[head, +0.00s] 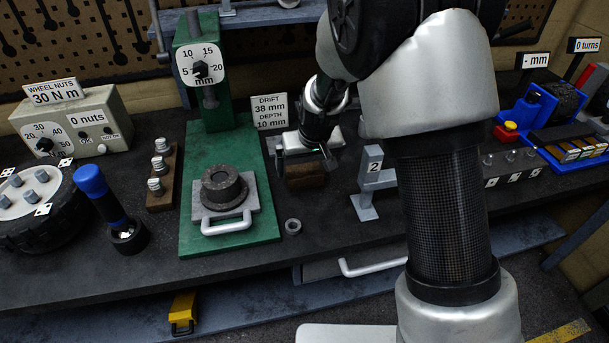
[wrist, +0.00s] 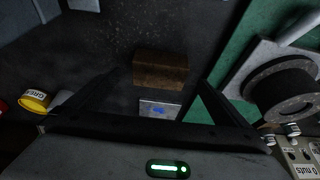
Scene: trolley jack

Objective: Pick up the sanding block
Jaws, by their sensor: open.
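A brown block, which I take to be the sanding block (wrist: 160,68), lies on the dark bench top. In the wrist view it sits in the middle, between and a little beyond the two dark fingers of my gripper (wrist: 158,80). The fingers are spread apart with nothing held between them. In the head view the brown block (head: 304,180) shows just below my gripper (head: 308,156), to the right of the green press base. My gripper partly covers it there, and whether they touch cannot be told.
The green press (head: 200,240) stands close left of the block, with a dark ring-shaped part on its plate. A grey stand marked 2 (head: 370,180) is to the right. A sign reading DRIFT 38 mm (head: 269,112) stands behind. A small nut (head: 293,226) lies in front.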

